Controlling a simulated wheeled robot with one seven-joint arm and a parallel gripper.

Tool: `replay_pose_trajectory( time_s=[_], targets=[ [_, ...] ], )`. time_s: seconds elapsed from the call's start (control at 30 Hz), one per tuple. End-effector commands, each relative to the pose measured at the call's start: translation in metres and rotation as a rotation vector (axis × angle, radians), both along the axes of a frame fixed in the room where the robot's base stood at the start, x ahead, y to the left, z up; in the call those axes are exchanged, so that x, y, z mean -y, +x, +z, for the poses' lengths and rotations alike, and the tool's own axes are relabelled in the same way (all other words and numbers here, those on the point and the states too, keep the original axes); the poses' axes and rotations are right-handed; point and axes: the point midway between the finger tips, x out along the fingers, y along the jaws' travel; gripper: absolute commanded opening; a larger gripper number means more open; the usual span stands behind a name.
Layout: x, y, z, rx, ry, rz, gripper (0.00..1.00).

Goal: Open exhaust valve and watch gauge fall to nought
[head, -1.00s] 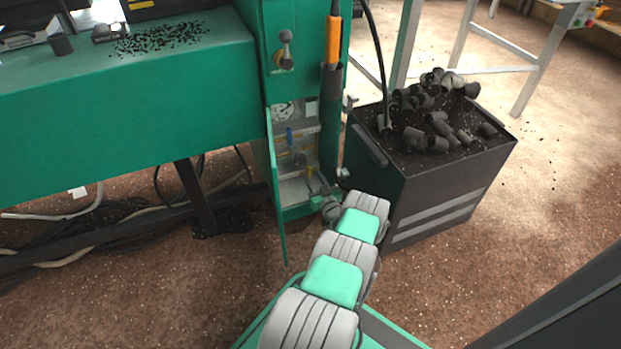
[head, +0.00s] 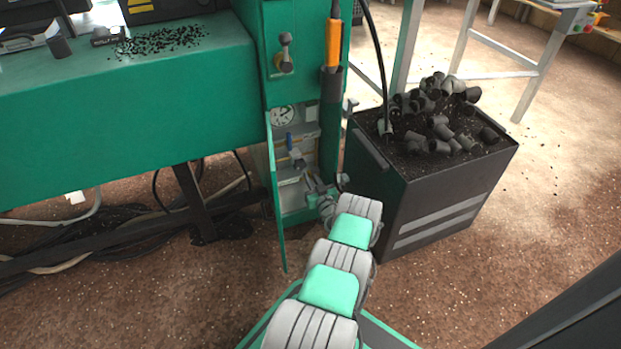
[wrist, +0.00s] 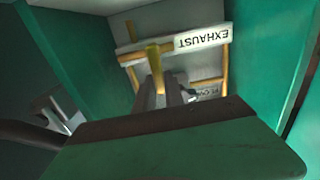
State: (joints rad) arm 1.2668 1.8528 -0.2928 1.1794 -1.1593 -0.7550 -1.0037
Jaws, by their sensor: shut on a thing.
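The exhaust valve's yellow handle (wrist: 153,55) stands out in the wrist view, beside the upside-down white EXHAUST label (wrist: 203,40). My gripper (wrist: 167,93) is shut at this handle, its grey fingers around the near end. In the head view my gripper (head: 312,181) reaches into the open lower compartment of the green cabinet and covers the yellow handle. The round white gauge (head: 283,115) is at the compartment's upper left; its dark needle is too small to read.
The open green door (head: 277,205) stands just left of my arm. A dark bin (head: 440,195) heaped with black plugs stands close on the right. A green bench (head: 120,125) is at left, with cables beneath. Green compartment walls (wrist: 267,45) flank my gripper.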

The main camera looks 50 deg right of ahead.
Motion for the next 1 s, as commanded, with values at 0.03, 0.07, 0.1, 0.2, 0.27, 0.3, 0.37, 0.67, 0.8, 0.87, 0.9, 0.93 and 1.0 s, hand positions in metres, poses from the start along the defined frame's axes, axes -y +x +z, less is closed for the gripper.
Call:
replay_pose_trajectory(
  time_s=[0.03,0.07,0.1,0.2,0.27,0.3,0.37,0.67,0.8,0.87,0.9,0.93,1.0],
  targets=[
    [0.000,0.000,0.000,0.000,0.000,0.000,0.00],
    [0.000,0.000,0.000,0.000,0.000,0.000,0.00],
    [0.000,0.000,0.000,0.000,0.000,0.000,0.00],
    [0.000,0.000,0.000,0.000,0.000,0.000,0.00],
    [0.000,0.000,0.000,0.000,0.000,0.000,0.00],
    [0.000,0.000,0.000,0.001,0.001,0.000,0.00],
    [0.000,0.000,0.000,0.002,0.003,0.000,0.00],
    [0.003,-0.002,0.000,0.038,0.064,0.001,0.00],
    [0.005,-0.003,-0.001,0.081,0.139,0.001,0.00],
    [0.007,-0.004,-0.001,0.104,0.178,0.000,0.00],
    [0.008,-0.005,-0.001,0.122,0.205,0.000,0.00],
    [0.009,-0.006,-0.002,0.135,0.229,-0.001,0.00],
    [0.011,-0.007,-0.002,0.169,0.284,-0.001,0.00]
  ],
)
